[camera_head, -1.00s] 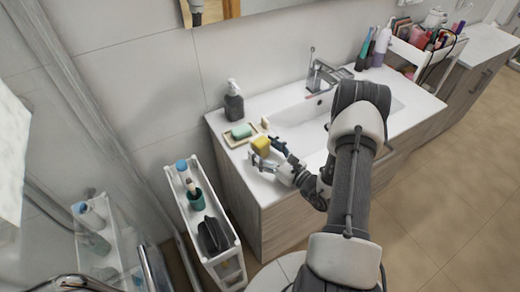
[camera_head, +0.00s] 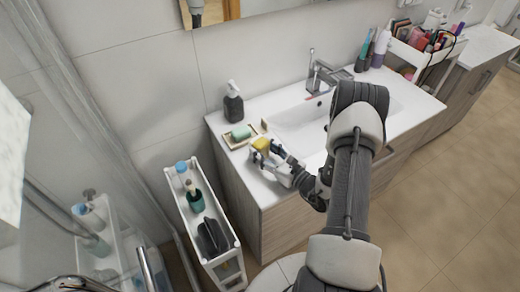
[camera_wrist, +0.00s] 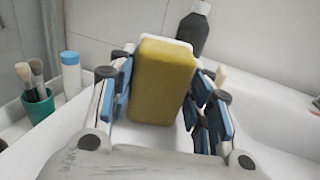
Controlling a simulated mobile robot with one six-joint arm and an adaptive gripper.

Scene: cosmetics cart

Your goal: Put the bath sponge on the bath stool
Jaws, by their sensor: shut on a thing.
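A yellow bath sponge (camera_head: 260,144) is at the front left of the washbasin counter. My gripper (camera_head: 267,152) is shut on it. In the wrist view the sponge (camera_wrist: 160,80) stands upright between the blue finger pads of my gripper (camera_wrist: 162,100). The left pad lies close along the sponge; a small gap seems to show on the right. I cannot tell whether the sponge touches the counter. A white rounded top (camera_head: 288,264) at the bottom edge may be the bath stool; my arm hides part of it.
A soap dish (camera_head: 228,140) with green soap and a dark pump bottle (camera_head: 233,104) stand behind the sponge. A narrow white cart (camera_head: 224,256) with a cup and bottle stands left of the counter. The faucet (camera_head: 320,72) is to the right, the glass panel far left.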

